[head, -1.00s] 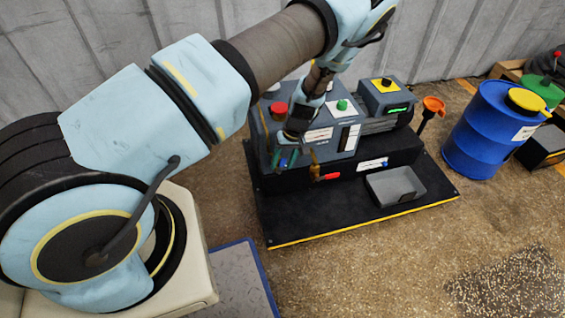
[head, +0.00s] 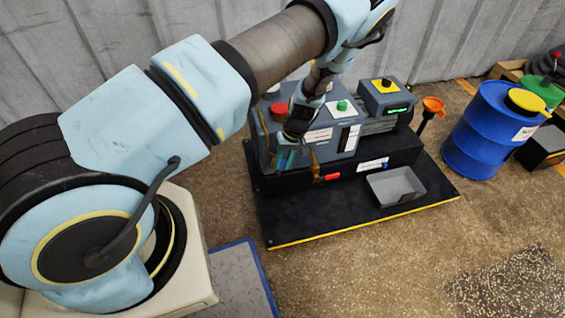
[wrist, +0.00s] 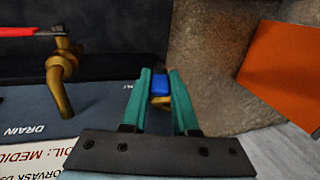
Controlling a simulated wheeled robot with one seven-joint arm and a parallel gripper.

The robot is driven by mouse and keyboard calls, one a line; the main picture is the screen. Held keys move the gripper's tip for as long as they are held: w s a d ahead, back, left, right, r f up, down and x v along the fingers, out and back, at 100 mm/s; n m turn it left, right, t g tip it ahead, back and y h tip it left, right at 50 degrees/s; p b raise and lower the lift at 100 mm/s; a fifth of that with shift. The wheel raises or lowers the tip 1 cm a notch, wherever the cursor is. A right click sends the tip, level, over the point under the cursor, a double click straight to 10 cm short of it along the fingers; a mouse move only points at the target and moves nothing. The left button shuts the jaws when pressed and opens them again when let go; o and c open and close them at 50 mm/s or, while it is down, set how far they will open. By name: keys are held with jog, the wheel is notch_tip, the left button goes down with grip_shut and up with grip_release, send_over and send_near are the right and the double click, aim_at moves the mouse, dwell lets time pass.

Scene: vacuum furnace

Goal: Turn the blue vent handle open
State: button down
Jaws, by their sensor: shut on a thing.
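The blue vent handle (wrist: 160,82) is between the two teal fingers of my gripper (wrist: 160,75) in the wrist view. The fingers stand on either side of it and are shut on it. A bit of brass shows just below the blue part; the rest of its valve is hidden. In the head view my gripper (head: 286,160) is at the front left of the grey machine (head: 345,145). The handle cannot be made out there behind the fingers.
A brass drain valve (wrist: 62,80) with a red handle (wrist: 30,31) is left of my gripper in the wrist view, above a DRAIN label. An orange surface (wrist: 285,70) is at the right. A grey tray (head: 395,187) sits on the black base; a blue drum (head: 485,130) stands farther right.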

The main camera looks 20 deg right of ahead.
jog(key=shift+a, duration=0.1)
jog(key=shift+a+h, duration=0.25)
jog(key=shift+h, duration=0.25)
jog(key=shift+a+f+h, duration=0.15)
jog(key=shift+a+h, duration=0.2)
jog(key=shift+h, duration=0.25)
jog(key=shift+g+h, duration=0.3)
jog(key=c, duration=0.7)
grip_release()
jog(key=shift+r, duration=0.2)
